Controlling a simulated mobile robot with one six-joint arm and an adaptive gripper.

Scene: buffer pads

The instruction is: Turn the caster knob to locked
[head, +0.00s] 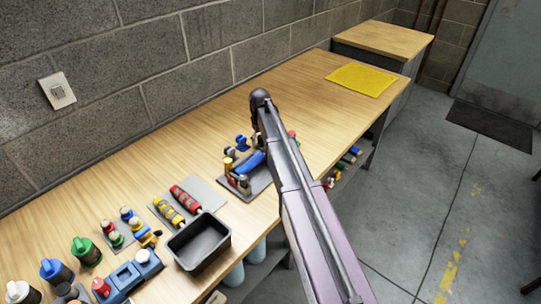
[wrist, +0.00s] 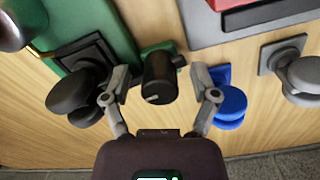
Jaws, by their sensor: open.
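In the wrist view a black knob (wrist: 159,80) with a small light mark on its end sits on a small green base. I cannot tell for certain that it is the caster knob, or what its setting is. My gripper (wrist: 160,84) is open, with one finger to each side of this black knob, and gaps show between the fingers and it. A wider black knob (wrist: 76,92) on a black and green mount stands left of the left finger. A blue knob (wrist: 231,104) is close beside the right finger. In the head view my arm hides the gripper.
A grey knob (wrist: 303,78) stands farther right in the wrist view. In the head view the wooden bench (head: 125,175) holds a black bin (head: 199,243), a grey board with red and yellow rollers, and several bottles. A yellow mat (head: 361,80) lies at the far end.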

